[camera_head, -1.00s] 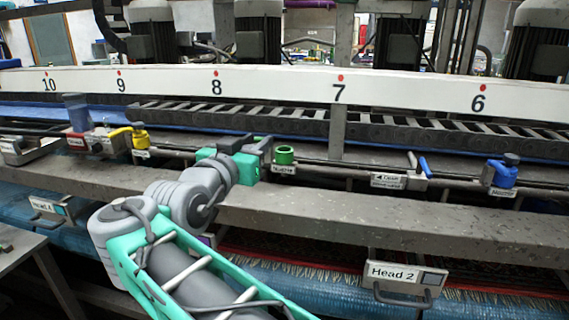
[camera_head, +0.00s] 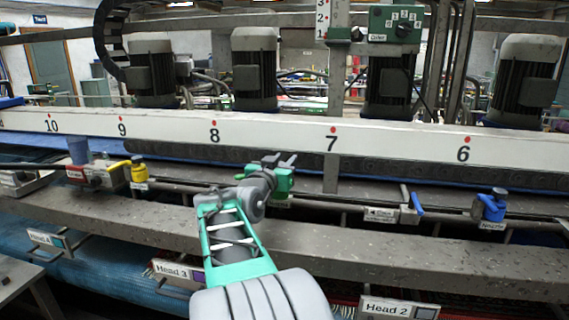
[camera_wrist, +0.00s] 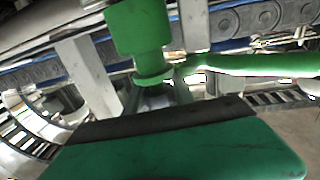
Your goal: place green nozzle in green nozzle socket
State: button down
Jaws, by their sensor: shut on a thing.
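The green nozzle (camera_wrist: 138,28) shows in the wrist view as a wide green cylinder with a narrower neck and a green handle reaching right. My gripper (camera_wrist: 155,90) is shut on it, with the grey fingers below the neck. In the head view my gripper (camera_head: 280,160) is raised above the rail, fingers pointing up and away, in front of the white numbered beam's lower edge. The nozzle cannot be made out there. The green nozzle socket is mostly or wholly hidden behind my gripper's green hand in the head view.
A blue-levered clean valve (camera_head: 408,212) stands between. The numbered beam (camera_head: 270,133) runs behind. A grey ledge (camera_head: 340,240) lies in front.

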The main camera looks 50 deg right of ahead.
jog(key=shift+f, duration=0.75)
jog(key=shift+a, duration=0.1)
jog(key=shift+f, duration=0.2)
jog(key=c, duration=1.1)
grip_release()
jog(key=shift+o, duration=0.2)
jog(key=shift+r, duration=0.1)
jog(key=b+v, duration=0.3)
jog(key=v, duration=0.9)
jog(key=shift+r, duration=0.15)
